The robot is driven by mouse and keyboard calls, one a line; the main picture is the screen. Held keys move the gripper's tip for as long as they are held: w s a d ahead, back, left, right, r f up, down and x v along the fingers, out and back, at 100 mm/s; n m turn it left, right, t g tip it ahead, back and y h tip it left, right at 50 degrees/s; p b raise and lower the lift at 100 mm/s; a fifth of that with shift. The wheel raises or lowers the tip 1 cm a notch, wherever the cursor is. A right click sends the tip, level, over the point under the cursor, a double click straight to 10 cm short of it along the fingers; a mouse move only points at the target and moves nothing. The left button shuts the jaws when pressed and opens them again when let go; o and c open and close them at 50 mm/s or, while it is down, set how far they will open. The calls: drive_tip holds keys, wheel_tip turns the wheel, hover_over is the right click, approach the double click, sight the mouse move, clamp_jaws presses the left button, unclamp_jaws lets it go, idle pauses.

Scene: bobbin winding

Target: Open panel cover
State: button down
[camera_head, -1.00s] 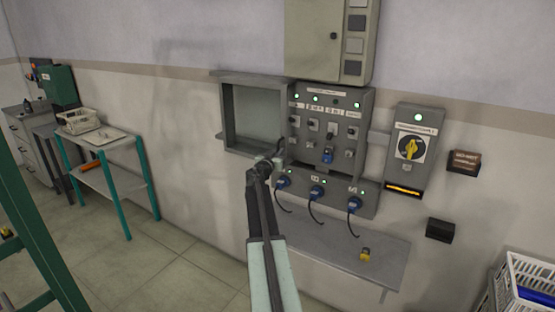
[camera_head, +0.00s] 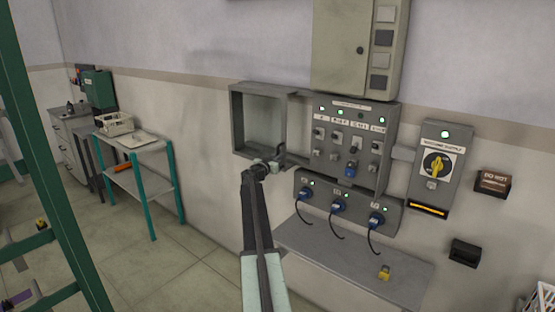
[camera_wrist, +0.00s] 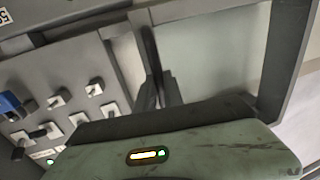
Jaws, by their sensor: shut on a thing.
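The panel cover (camera_head: 238,122) is a grey frame around a pale pane. It stands left of the switch panel (camera_head: 322,110), leaving the panel's switches uncovered. My gripper (camera_head: 274,163) is at the cover's lower right, shut on a part of it. In the wrist view the dark fingers (camera_wrist: 162,88) reach up between the switches and the cover's pane (camera_wrist: 215,60). The cover's frame (camera_wrist: 284,50) shows at right. The exact grip point is dark and partly hidden by my gripper's body.
Blue plugs (camera_head: 338,206) with hanging cables sit below the panel, above a grey shelf (camera_head: 330,258). A teal-legged table (camera_head: 140,185) stands at left. A green frame (camera_head: 45,190) crosses the near left. Floor between is clear.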

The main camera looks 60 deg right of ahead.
drive_tip(key=c, duration=1.5)
unclamp_jaws()
drive_tip(key=shift+s+d+r, duration=0.1)
drive_tip(key=shift+s+d, duration=0.2)
drive_tip(key=shift+s, duration=0.15)
drive_tip(key=shift+o, duration=0.2)
drive_tip(key=shift+w, duration=0.15)
drive_tip(key=a, duration=0.8)
drive_tip(key=shift+s, duration=0.45)
